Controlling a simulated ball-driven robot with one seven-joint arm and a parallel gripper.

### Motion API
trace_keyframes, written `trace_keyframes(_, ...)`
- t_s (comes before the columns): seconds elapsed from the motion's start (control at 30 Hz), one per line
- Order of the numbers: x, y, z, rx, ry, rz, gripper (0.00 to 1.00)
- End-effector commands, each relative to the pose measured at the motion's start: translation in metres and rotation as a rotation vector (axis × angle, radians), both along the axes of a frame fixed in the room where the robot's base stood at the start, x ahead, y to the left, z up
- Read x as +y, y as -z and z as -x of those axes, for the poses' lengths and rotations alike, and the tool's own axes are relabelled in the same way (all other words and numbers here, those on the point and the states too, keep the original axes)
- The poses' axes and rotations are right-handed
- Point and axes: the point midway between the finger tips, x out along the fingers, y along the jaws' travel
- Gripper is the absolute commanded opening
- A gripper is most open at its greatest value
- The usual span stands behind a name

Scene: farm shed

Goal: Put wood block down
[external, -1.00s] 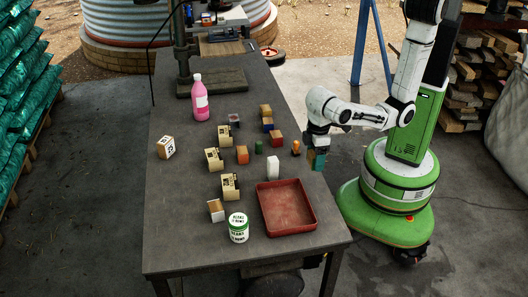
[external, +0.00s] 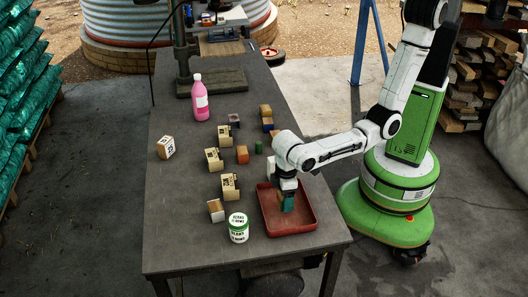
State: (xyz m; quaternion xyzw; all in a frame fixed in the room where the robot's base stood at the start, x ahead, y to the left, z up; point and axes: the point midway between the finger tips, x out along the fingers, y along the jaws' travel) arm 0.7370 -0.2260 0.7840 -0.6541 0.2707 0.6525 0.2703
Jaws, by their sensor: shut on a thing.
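My gripper (external: 286,202) points down over the red tray (external: 300,226), inside its outline in the picture. It is shut on the wood block (external: 281,199), of which only a small brown part shows beside the teal part at the gripper's tip. The rest of the block is hidden. I cannot tell whether the block touches the tray floor. The tray is shallow, and no other object shows in its visible part.
A green-and-white tin (external: 238,228) stands just left of the tray. Several small blocks, including an orange one (external: 242,154), stand farther back. A pink bottle (external: 200,97) and a marked cube (external: 165,147) are at left. The table's near-left area is clear.

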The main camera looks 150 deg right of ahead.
Motion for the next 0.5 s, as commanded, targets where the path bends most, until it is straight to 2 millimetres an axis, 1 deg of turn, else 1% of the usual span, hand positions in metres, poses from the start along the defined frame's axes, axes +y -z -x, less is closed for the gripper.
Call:
trace_keyframes(0.03,0.001,0.008,0.003,0.006,0.000,-0.002,0.38)
trace_keyframes(0.1,0.000,0.016,0.002,0.005,0.001,-0.002,0.38)
trace_keyframes(0.2,0.000,0.023,0.002,0.003,0.001,-0.001,0.38)
trace_keyframes(0.5,0.000,0.026,0.002,0.003,0.001,-0.001,0.38)
